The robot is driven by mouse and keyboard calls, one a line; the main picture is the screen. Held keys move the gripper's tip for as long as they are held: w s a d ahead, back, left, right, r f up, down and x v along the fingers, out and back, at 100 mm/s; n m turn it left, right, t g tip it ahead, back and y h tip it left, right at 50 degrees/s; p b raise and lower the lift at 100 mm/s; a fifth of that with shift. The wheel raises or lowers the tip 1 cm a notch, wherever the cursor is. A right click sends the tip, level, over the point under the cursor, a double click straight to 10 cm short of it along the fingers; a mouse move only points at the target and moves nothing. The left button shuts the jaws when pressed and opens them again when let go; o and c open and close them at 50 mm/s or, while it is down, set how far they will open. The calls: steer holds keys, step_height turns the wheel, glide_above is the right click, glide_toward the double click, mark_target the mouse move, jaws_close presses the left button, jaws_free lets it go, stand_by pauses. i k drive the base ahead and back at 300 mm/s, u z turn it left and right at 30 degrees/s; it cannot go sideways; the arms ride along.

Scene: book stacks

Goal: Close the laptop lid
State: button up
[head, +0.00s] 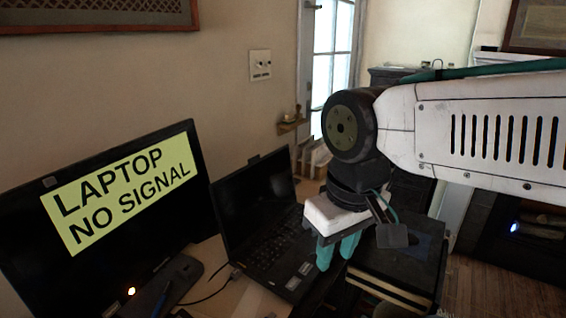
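A black laptop stands open on the desk, its dark screen lid (255,197) raised and leaning back, its keyboard base (272,252) flat. My gripper (337,258) points down at the right edge of the keyboard base, to the right of the lid. Its two teal fingers are close side by side, with nothing visible held between them. Whether they are fully shut is unclear, and so is whether they touch the base. My gripper and arm hide part of the area right of the laptop.
A black monitor (25,248) with a yellow "LAPTOP NO SIGNAL" label (122,190) stands left of the laptop. A cable (208,295) lies between them. A stack of dark books (425,262) is right of my gripper. The wall is behind the laptop.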

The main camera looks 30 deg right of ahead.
mark_target(249, 200)
steer(key=z, duration=0.1)
steer(key=k, duration=1)
steer(key=z, duration=0.85)
steer(key=i, duration=0.8)
steer(key=u, duration=0.5)
steer(key=i, duration=0.65)
steer(key=u, duration=0.55)
